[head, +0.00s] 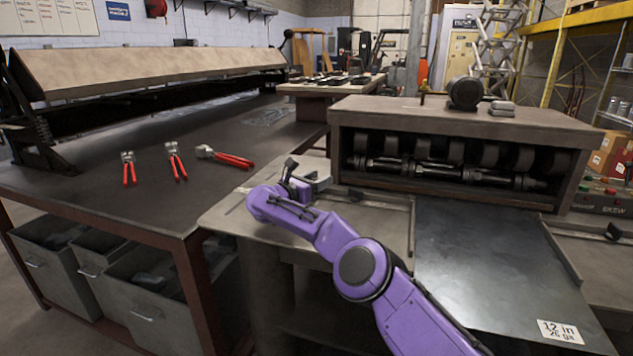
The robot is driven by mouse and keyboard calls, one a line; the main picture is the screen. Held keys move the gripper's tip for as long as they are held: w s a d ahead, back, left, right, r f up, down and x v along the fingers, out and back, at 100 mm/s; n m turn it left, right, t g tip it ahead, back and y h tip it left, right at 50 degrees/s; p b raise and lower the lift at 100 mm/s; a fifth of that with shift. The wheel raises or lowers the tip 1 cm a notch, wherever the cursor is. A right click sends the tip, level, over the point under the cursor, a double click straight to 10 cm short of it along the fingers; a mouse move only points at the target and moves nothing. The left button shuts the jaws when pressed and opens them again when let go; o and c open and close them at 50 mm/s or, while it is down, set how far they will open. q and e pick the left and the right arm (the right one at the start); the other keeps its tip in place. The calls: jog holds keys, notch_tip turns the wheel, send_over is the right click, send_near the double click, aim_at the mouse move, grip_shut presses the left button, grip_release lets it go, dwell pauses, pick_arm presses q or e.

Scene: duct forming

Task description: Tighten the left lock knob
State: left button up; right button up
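My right gripper (312,183) is at the end of the purple arm, over the left part of the forming machine's bed (385,222). A small dark piece that looks like the left lock knob (290,167) stands up just behind and left of the gripper. The gripper's wrist and grey body hide its lower part. I cannot tell whether the fingers touch it or how far they are apart. A similar black knob (614,231) sits on the right side of the bed. My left gripper is not in view.
A metal sheet (480,260) marked "12 in 26 ga" lies on the bed, in front of the roller housing (450,155). A dark workbench (90,200) at left holds red-handled tools (174,161). Grey bins (150,300) sit beneath it. The bench top near the gripper is clear.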

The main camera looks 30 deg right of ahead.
jog(key=shift+w+a+f, duration=0.1)
jog(key=shift+a, duration=0.2)
jog(key=b+v, duration=0.1)
jog(key=v, duration=0.8)
jog(key=shift+a+b, duration=0.2)
jog(key=shift+b, duration=0.15)
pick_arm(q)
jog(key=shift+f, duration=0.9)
pick_arm(e)
jog(key=shift+s+a, duration=0.3)
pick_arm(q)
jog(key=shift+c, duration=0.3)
